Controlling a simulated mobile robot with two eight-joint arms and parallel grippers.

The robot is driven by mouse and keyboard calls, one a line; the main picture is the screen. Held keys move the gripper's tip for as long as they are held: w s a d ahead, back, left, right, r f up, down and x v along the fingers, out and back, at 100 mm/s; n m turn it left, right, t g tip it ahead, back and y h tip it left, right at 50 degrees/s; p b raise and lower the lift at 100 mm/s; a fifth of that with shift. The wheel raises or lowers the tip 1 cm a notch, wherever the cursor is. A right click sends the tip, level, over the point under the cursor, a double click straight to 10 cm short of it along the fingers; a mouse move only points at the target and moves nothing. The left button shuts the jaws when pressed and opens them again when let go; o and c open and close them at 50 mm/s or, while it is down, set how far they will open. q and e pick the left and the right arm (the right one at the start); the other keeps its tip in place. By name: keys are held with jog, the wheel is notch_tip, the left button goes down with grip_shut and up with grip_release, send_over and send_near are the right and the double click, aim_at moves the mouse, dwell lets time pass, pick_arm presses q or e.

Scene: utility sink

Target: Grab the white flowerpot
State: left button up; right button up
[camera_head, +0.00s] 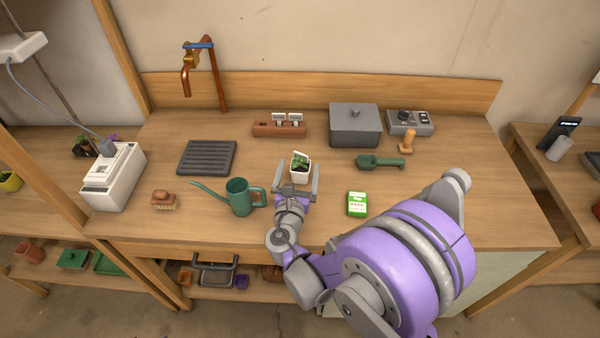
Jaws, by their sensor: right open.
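The white flowerpot (299,175) is small and square, with a green plant (300,160) in it. It stands upright near the middle of the wooden worktop. My right gripper (297,178) reaches in from the front with its jaws open. One finger is on the left of the pot and one on the right. The palm is just in front of the pot and hides its lower front. I cannot tell whether either finger touches it. My left gripper is not in view.
A green watering can (238,196) stands close on the left of my right gripper. A green seed packet (357,204) lies to the right. A slatted grey tray (207,157) lies at the left.

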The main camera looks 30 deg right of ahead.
jog(key=b, duration=0.2)
send_near(299, 175)
jog(key=shift+n, duration=0.4)
jog(key=x, duration=0.5)
jog(key=shift+w+d, duration=0.1)
jog(key=shift+w+d+f, duration=0.15)
jog(key=shift+d+f, duration=0.05)
jog(key=shift+f, duration=0.1)
jog(key=shift+w+d+r+p, duration=0.15)
jog(key=shift+w+d+p, duration=0.15)
jog(key=shift+w+p, duration=0.15)
jog(key=shift+w+d, duration=0.3)
jog(key=shift+w, duration=0.2)
jog(key=p+x, duration=0.1)
jog(key=x, duration=0.3)
jog(key=shift+w+d+r, duration=0.1)
jog(key=shift+w+d, duration=0.15)
jog(key=shift+w, duration=0.15)
jog(key=c, duration=1.4)
jog(key=shift+r, duration=0.1)
